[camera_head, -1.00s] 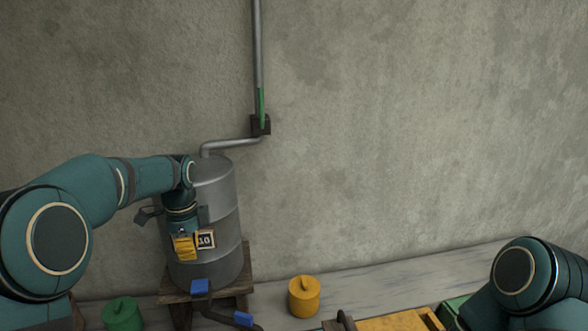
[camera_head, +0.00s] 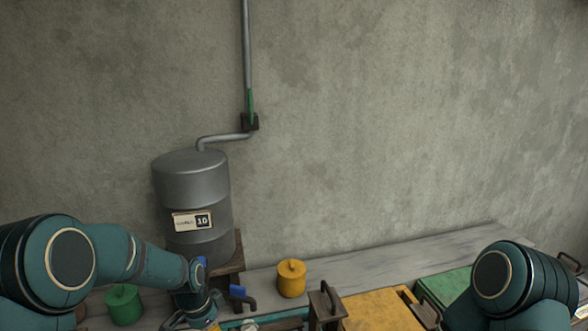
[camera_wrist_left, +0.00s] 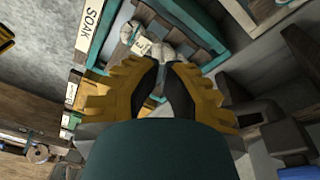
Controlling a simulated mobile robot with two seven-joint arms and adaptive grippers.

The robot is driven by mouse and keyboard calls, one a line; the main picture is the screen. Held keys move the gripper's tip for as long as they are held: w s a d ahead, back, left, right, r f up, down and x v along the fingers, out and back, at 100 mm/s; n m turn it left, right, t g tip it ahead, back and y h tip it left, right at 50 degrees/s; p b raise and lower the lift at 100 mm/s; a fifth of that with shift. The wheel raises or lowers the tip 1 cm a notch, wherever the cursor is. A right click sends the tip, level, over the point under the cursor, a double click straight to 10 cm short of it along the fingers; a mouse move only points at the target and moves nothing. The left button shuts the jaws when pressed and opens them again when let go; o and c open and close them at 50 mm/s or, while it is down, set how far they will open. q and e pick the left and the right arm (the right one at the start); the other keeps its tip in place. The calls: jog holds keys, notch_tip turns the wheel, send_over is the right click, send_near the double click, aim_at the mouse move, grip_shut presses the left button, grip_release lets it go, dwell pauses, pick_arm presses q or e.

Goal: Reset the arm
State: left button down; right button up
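My left arm comes in from the left in the head view and bends down in front of the barrel's base. The left gripper (camera_head: 205,320) is at the bottom edge, partly cut off. In the left wrist view its two yellow fingers with dark pads (camera_wrist_left: 162,82) stand a little apart, with nothing seen between them. Beyond the fingers is a teal tray (camera_wrist_left: 200,25) with a pale crumpled thing (camera_wrist_left: 155,45) in it. My right arm (camera_head: 510,285) is folded at the lower right; its gripper is outside the view.
A grey metal barrel (camera_head: 192,183) stands on a wooden stand against the wall, under a pipe (camera_head: 246,45). A green canister (camera_head: 124,304) and a yellow canister (camera_head: 291,279) stand on the bench. Yellow (camera_head: 380,312) and green (camera_head: 447,285) lids lie at the front right.

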pick_arm(q)
jog(key=s+d+f+n, duration=0.3)
jog(key=s+f+n, duration=0.1)
jog(key=s, duration=0.3)
jog(key=s+d+f+n+h+b, duration=0.1)
jog(key=s+d+f+n, duration=0.2)
jog(key=s+f, duration=0.4)
jog(key=s+d+f+n+t+h+b, duration=0.1)
jog(key=s+d+f+n, duration=0.3)
jog(key=s+f, duration=0.2)
jog(key=shift+s+f+n, duration=0.2)
jog(key=shift+s+n, duration=0.2)
jog(key=shift+s, duration=0.2)
